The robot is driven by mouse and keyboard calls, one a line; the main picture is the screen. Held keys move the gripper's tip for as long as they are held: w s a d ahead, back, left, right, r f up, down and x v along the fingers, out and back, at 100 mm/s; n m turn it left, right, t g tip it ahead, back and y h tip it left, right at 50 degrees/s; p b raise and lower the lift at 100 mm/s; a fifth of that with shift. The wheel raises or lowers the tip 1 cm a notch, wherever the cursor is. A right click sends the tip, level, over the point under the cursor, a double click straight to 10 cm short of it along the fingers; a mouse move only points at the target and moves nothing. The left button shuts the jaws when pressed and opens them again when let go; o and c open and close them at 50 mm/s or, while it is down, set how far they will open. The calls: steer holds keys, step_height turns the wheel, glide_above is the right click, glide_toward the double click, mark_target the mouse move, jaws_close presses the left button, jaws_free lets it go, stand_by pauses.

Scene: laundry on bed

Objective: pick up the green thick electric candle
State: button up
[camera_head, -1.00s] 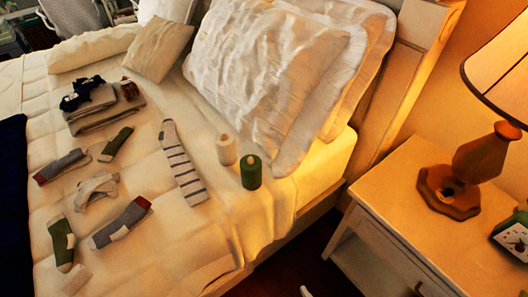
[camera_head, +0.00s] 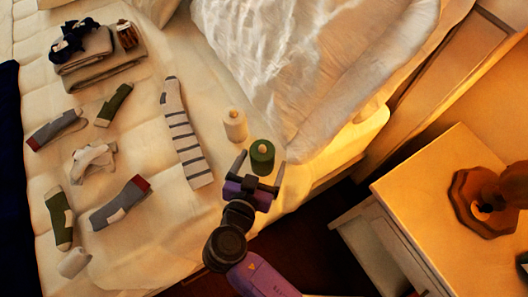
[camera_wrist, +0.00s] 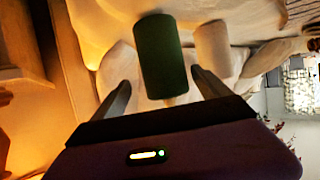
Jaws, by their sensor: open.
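The green thick electric candle (camera_head: 262,157) stands on the bed near its right edge, by the pillows. In the wrist view the green candle (camera_wrist: 161,56) lies ahead, between the lines of the two fingers. My gripper (camera_head: 260,170) is open, with its fingertips close to the candle's near side. In the wrist view my gripper (camera_wrist: 160,88) shows both fingers spread and nothing held. Whether a finger touches the candle I cannot tell.
A white candle (camera_head: 236,125) stands just left of the green one; it also shows in the wrist view (camera_wrist: 212,50). A striped sock (camera_head: 184,135), several other socks and folded cloths (camera_head: 98,55) lie further left. A nightstand (camera_head: 440,190) stands at right beyond a gap.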

steer(key=shift+a+p+x, duration=0.15)
steer(key=shift+p+x, duration=0.05)
steer(key=shift+x, duration=1.35)
steer(key=shift+a+p+x, duration=0.2)
steer(key=shift+x, duration=1.35)
steer(key=c, duration=1.6)
